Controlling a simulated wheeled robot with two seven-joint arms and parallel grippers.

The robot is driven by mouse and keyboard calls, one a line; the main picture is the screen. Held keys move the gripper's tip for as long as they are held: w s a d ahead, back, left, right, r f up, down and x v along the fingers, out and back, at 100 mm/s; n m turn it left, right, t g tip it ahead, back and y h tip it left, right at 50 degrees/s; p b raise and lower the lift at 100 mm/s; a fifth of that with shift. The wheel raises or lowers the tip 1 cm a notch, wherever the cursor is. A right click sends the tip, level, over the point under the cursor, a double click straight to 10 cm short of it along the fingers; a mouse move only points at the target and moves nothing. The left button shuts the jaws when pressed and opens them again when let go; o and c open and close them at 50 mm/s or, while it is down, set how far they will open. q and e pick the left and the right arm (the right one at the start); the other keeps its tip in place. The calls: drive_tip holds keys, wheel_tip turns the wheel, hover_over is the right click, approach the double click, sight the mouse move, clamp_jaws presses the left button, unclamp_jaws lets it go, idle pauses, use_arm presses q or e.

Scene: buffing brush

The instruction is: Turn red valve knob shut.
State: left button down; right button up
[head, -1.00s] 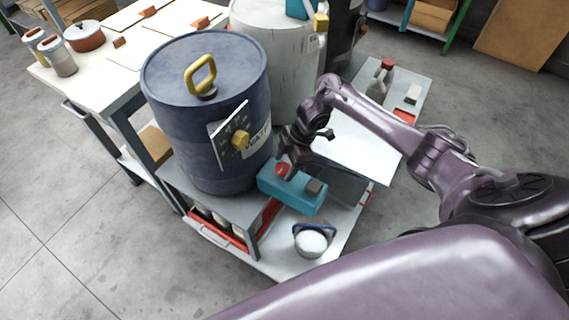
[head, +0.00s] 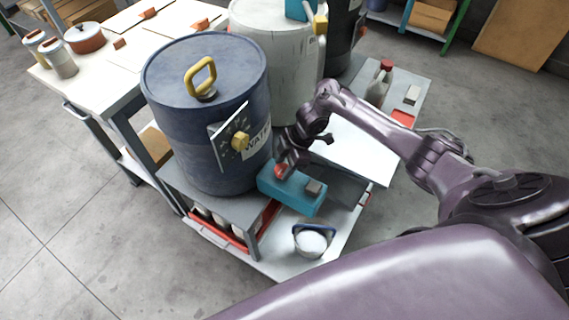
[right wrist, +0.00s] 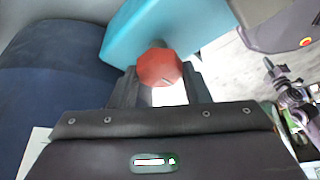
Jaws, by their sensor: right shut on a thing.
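The red valve knob (head: 281,170) sits on top of a teal box (head: 306,202) beside the blue drum. It shows larger in the right wrist view (right wrist: 160,68), as a faceted red knob with a thin line on its face. My right gripper (head: 283,166) is at the knob, its fingers on either side; in the right wrist view the dark fingers (right wrist: 160,82) flank the knob and are shut on it. The gripper partly hides the knob in the head view. My left gripper is not in view.
A blue drum (head: 205,110) with a yellow handle and a yellow dial knob (head: 240,141) stands close left of the gripper. A pale drum (head: 280,60) stands behind. A round white-topped item (head: 311,243) lies on the lower shelf in front.

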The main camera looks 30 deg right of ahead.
drive_tip(key=m+t+p, duration=0.1)
drive_tip(key=m+p, duration=0.2)
drive_tip(key=p, duration=0.1)
drive_tip(key=m+t+h+p, duration=0.1)
drive_tip(key=m+p, duration=0.2)
drive_tip(key=p, duration=0.1)
drive_tip(key=m+t+h+p, duration=0.1)
drive_tip(key=m+p, duration=0.3)
drive_tip(key=shift+s+a+r, duration=0.25)
drive_tip(key=shift+s+r, duration=0.05)
drive_tip(key=m+h+p, duration=0.1)
drive_tip(key=m+p, duration=0.1)
drive_tip(key=m, duration=0.1)
drive_tip(key=shift+f+m+p, duration=0.1)
drive_tip(key=shift+m+p, duration=0.2)
drive_tip(key=shift+a+m+t+h+p, duration=0.1)
drive_tip(key=shift+m+t+h+p, duration=0.35)
drive_tip(key=shift+m, duration=0.25)
drive_tip(key=shift+f+m+h, duration=0.1)
drive_tip(key=shift+m+h, duration=0.45)
drive_tip(key=shift+m, duration=0.65)
drive_tip(key=shift+w+p, duration=0.1)
drive_tip(key=shift+p, duration=0.2)
drive_tip(key=o, duration=1)
drive_tip(key=shift+c, duration=0.2)
